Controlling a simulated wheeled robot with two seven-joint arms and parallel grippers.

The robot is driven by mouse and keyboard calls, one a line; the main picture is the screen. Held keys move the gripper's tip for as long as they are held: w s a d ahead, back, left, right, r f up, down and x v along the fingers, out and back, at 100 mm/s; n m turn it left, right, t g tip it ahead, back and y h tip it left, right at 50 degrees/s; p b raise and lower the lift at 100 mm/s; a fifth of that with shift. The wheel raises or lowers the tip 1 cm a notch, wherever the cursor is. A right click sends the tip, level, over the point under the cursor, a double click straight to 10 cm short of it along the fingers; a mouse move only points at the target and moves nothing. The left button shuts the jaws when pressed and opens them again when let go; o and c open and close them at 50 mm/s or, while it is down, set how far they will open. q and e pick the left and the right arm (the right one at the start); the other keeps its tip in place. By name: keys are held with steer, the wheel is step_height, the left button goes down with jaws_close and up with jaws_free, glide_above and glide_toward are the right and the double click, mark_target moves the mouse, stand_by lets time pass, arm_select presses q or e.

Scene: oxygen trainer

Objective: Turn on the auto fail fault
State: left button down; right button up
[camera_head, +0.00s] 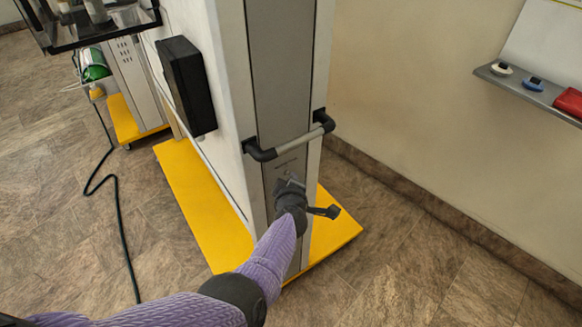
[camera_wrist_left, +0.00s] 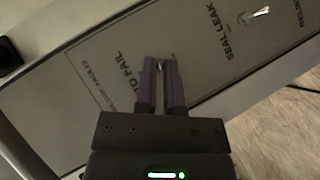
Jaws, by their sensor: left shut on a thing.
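The grey panel (camera_wrist_left: 215,85) on the trainer's narrow end carries labelled switches. The label ending "TO FAIL" (camera_wrist_left: 110,65) shows in the left wrist view, its start partly covered by my finger. My left gripper (camera_wrist_left: 161,66) is shut on a small metal toggle switch (camera_wrist_left: 160,65) beside that label. The fingers hide most of the switch, so I cannot tell its position. In the head view my left gripper (camera_head: 290,182) is against the panel below the handle. My right gripper is not in view.
A second metal switch (camera_wrist_left: 255,14) stands by the "SEAL LEAK" label. A handle bar (camera_head: 290,143) crosses the trainer above my gripper. The yellow base (camera_head: 205,215) juts out at floor level. A wall with a grey shelf (camera_head: 535,92) is at the right.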

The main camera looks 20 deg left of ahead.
arm_select(q)
steer(key=g+h+p, duration=0.1)
steer(key=r+n+g+h+p, duration=0.1)
steer(key=g+p, duration=0.1)
steer(key=shift+w+a+n, duration=0.15)
steer(key=shift+a+n, duration=0.15)
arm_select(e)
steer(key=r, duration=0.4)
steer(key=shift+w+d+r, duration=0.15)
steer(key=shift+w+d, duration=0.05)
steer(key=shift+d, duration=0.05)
arm_select(q)
steer(key=shift+r+h, duration=0.1)
steer(key=shift+h, duration=0.3)
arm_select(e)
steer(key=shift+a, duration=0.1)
arm_select(q)
steer(key=c, duration=0.7)
jaws_free()
steer(key=shift+c, duration=0.2)
